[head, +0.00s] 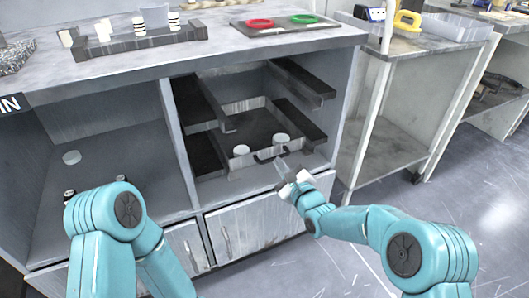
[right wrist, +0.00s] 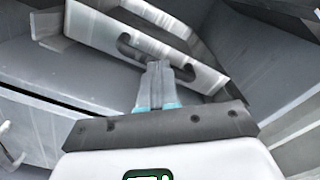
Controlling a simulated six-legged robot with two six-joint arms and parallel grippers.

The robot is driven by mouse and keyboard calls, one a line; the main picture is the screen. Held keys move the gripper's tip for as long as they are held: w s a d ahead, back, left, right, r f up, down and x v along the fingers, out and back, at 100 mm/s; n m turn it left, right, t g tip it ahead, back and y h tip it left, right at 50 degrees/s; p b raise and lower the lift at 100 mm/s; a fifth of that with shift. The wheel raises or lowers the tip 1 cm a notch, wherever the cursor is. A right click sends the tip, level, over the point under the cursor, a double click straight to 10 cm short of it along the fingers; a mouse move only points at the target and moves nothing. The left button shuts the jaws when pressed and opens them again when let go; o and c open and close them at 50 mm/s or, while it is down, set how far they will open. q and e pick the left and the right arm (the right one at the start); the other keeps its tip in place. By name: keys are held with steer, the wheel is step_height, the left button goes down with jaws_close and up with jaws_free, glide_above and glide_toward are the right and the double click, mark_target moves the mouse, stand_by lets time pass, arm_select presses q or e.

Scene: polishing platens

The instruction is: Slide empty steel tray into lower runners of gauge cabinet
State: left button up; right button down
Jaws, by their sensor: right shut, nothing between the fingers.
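The steel tray (head: 236,163) sits level inside the open bay of the gauge cabinet (head: 178,128), between the lower runners (head: 205,155). Its front wall is near the bay's opening, with a dark handle slot that also shows in the right wrist view on the tray (right wrist: 105,22). Two pale round pieces (head: 281,138) show at its front; I cannot tell whether they are fixed to it. My right gripper (head: 281,165) is shut and empty, its fingertips (right wrist: 157,68) at the front wall by the handle; contact is unclear. My left gripper is out of view.
Upper runners (head: 300,82) stick out above the tray on both sides. The cabinet top holds a dark board with a red ring (head: 260,23) and a green ring (head: 304,18). A side bench (head: 402,142) stands to the right.

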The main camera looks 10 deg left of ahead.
steer(key=v, duration=0.4)
steer(key=shift+s+d, duration=0.15)
steer(key=shift+s, duration=0.05)
stand_by(0.3)
